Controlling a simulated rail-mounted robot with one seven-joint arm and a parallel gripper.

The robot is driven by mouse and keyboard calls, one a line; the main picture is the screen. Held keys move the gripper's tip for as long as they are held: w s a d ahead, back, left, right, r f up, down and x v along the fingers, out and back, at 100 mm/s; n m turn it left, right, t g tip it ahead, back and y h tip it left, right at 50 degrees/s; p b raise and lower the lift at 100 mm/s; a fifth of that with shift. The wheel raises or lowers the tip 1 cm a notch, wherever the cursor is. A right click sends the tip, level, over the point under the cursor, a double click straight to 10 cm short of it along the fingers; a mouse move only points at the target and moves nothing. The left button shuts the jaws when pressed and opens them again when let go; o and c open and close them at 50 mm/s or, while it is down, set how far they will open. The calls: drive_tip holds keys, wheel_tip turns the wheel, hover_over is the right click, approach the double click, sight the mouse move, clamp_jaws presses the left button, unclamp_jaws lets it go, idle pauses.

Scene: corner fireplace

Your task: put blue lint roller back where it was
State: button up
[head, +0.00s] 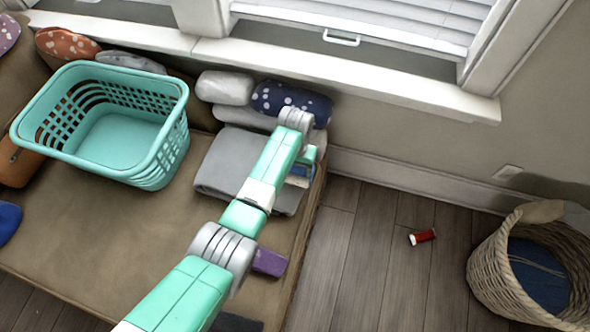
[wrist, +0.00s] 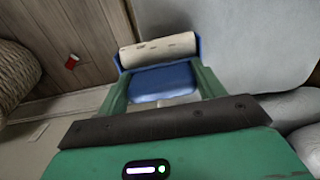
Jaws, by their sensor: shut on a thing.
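The blue lint roller (wrist: 165,80) with a white roll at its far end is between the two green fingers of my gripper (wrist: 160,88) in the wrist view. My gripper is shut on its blue part. In the head view my gripper (head: 309,160) is at the right edge of the tan cushioned seat (head: 150,225), beside the grey folded cloth (head: 225,160). Only a small blue and white part of the lint roller (head: 299,178) shows there; my arm hides the rest. I cannot tell whether the roller touches anything below.
A teal laundry basket (head: 165,165) stands on the seat at left. Pillows, including a dark blue dotted one (head: 265,97), line the window side. A purple item (head: 269,262) lies near my arm. A small red item (head: 422,237) and a wicker basket (head: 490,275) are on the wooden floor.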

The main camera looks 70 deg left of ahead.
drive_tip(key=shift+s, duration=0.1)
drive_tip(key=shift+f, duration=0.2)
drive_tip(key=o, duration=1.1)
wheel_tip(320, 180, up, 12)
drive_tip(key=p, duration=0.7)
drive_tip(key=shift+r, duration=0.2)
